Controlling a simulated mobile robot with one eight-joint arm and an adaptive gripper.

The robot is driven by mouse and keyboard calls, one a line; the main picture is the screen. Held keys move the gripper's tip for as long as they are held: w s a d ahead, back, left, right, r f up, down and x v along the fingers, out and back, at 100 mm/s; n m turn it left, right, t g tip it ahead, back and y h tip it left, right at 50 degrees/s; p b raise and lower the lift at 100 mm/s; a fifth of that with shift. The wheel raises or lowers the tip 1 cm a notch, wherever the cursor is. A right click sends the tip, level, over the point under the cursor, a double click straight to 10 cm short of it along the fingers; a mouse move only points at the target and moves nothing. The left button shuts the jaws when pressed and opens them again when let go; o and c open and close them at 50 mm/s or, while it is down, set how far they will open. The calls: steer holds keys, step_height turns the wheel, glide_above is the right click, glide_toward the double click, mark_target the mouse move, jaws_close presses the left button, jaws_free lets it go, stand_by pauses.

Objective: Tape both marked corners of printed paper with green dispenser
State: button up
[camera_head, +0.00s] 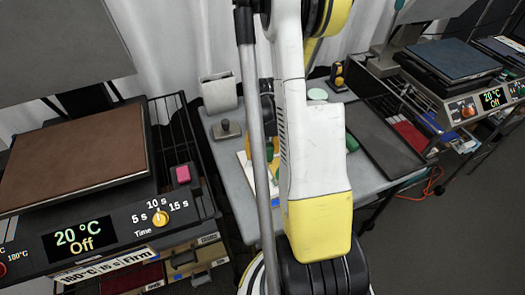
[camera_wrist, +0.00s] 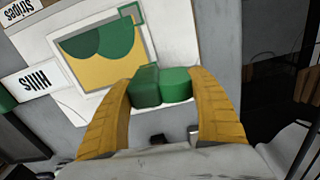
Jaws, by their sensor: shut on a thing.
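My gripper (camera_wrist: 160,84) shows in the wrist view with its two yellow fingers on either side of the green dispenser (camera_wrist: 146,86), shut on it. The dispenser looks like a dark green block beside a rounder, brighter green part. It is over the lower right part of the printed paper (camera_wrist: 52,26), whose picture shows green hills on yellow. A green square outline (camera_wrist: 131,13) marks the picture's upper right corner. I cannot make out a second marked corner. In the head view my arm hides most of the paper, dispenser and gripper.
Labels reading "Hills" (camera_wrist: 38,84) and "Stripes" (camera_wrist: 24,14) lie left of the paper. The grey table (camera_head: 238,205) has a dark tray (camera_head: 382,140) at right. A heat press (camera_head: 75,160) stands at left, another (camera_head: 450,65) at right, both reading 20 °C Off.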

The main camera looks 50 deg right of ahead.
steer(key=shift+f+b, duration=0.55)
steer(key=shift+b, duration=0.15)
stand_by(1.1)
stand_by(0.5)
steer(key=shift+r+p, duration=2.4)
steer(key=shift+r, duration=1.15)
